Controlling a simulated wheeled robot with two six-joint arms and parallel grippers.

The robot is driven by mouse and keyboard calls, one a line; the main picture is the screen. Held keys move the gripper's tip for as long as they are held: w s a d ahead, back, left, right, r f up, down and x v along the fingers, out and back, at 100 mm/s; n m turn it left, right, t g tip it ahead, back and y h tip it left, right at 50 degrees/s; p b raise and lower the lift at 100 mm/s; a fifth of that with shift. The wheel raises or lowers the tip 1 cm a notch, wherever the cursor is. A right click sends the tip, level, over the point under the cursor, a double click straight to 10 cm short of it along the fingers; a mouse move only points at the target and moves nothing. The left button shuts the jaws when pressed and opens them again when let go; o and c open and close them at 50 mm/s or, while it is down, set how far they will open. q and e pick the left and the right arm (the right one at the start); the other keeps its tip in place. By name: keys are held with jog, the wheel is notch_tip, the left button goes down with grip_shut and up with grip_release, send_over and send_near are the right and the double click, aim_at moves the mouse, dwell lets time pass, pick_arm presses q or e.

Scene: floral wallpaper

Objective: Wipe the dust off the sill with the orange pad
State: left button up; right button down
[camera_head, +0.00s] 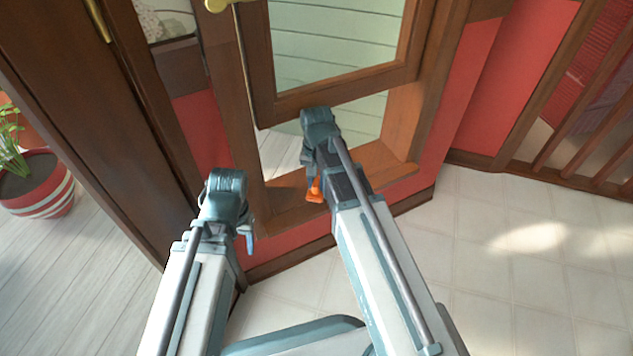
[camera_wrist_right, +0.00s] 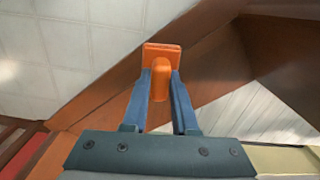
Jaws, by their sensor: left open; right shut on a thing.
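The brown wooden sill (camera_head: 388,168) runs along the bottom of the window frame, partly hidden by my right arm. The orange pad (camera_head: 315,193) shows below my right gripper (camera_head: 317,182), over the sill's left part. In the right wrist view, the two blue-grey fingers are shut on the knob of the orange pad (camera_wrist_right: 161,50), whose flat plate points away from the wrist. I cannot tell whether the pad touches the sill. My left gripper (camera_head: 246,236) is low at the left, apart from the sill, open with nothing seen in it. I cannot make out dust on the sill.
A wooden-framed window sash (camera_head: 340,88) hangs above the sill, close to my right wrist. A brown wooden door or panel (camera_head: 125,130) stands at the left. A striped pot with a plant (camera_head: 40,190) is far left. The pale tiled floor (camera_head: 530,250) at the right is clear.

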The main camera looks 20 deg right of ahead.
pick_arm(q)
jog(key=shift+r, duration=0.5)
pick_arm(e)
jog(key=shift+r, duration=0.55)
notch_tip(320, 180, up, 3)
jog(key=p, duration=0.3)
pick_arm(q)
notch_tip(320, 180, up, 3)
